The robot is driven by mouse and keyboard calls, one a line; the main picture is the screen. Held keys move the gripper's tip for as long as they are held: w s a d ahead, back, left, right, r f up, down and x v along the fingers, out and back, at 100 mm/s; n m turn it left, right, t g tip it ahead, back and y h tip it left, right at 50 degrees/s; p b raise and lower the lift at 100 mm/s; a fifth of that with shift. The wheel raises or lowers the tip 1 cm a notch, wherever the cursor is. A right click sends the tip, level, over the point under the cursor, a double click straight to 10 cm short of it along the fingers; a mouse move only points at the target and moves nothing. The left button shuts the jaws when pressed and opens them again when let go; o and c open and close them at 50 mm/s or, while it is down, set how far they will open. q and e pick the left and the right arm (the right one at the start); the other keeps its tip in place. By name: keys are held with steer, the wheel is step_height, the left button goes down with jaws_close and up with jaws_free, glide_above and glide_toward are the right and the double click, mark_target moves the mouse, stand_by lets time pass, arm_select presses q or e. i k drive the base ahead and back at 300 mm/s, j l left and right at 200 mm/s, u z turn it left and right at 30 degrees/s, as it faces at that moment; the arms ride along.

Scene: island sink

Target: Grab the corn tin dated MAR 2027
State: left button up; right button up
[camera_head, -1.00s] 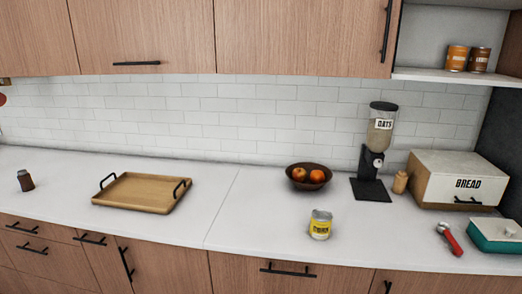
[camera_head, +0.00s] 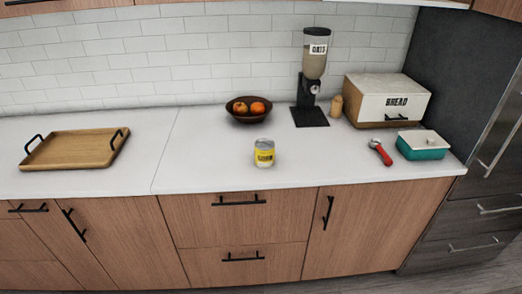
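One tin with a yellow label and silver top (camera_head: 264,153) stands upright on the white countertop, right of the picture's middle. Dark lettering shows on its label, but it is too small to read, and no date can be made out. Neither of my grippers is in view.
A wooden tray with black handles (camera_head: 72,162) lies at the left. Behind the tin are a fruit bowl (camera_head: 249,118) and an oats dispenser (camera_head: 311,80). A bread box (camera_head: 388,101), a red-handled tool (camera_head: 381,153) and a teal dish (camera_head: 422,153) stand at the right. Counter around the tin is clear.

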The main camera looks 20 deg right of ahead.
mark_target(264, 148)
steer(key=i+j+z, duration=0.15)
steer(key=i+z, duration=0.25)
steer(key=i, duration=0.95)
